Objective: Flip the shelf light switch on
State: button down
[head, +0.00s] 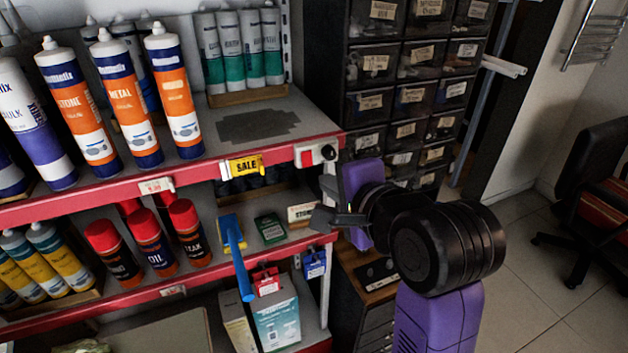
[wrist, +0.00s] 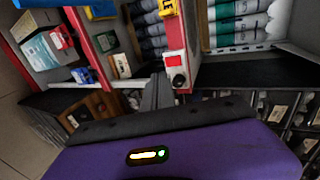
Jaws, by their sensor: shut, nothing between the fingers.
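The shelf light switch (head: 316,154) is a small white box with a red square and a round black knob, on the right end of the upper shelf's red front edge. It also shows in the wrist view (wrist: 177,68), right of my fingertips. My gripper (head: 322,218) is shut and empty. In the head view it points left, below the switch and near the lower shelf's right end. In the wrist view the closed fingers (wrist: 158,88) lie just left of the switch; I cannot tell whether they touch anything. The red square shows no clear on or off mark.
The upper shelf (head: 258,122) holds orange, white and green tubes; the lower shelf holds red-capped cans (head: 150,240). A dark drawer cabinet (head: 405,80) stands behind.

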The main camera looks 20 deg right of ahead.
aim_at(307, 160)
jog(key=r+x, duration=0.1)
jog(key=x, duration=0.6)
jog(key=shift+w, duration=0.3)
jog(key=shift+p, duration=0.3)
jog(key=shift+w, duration=0.2)
jog(key=shift+r, duration=0.2)
jog(key=shift+r+p, duration=0.85)
jog(key=shift+p, duration=0.05)
jog(key=shift+f, duration=0.2)
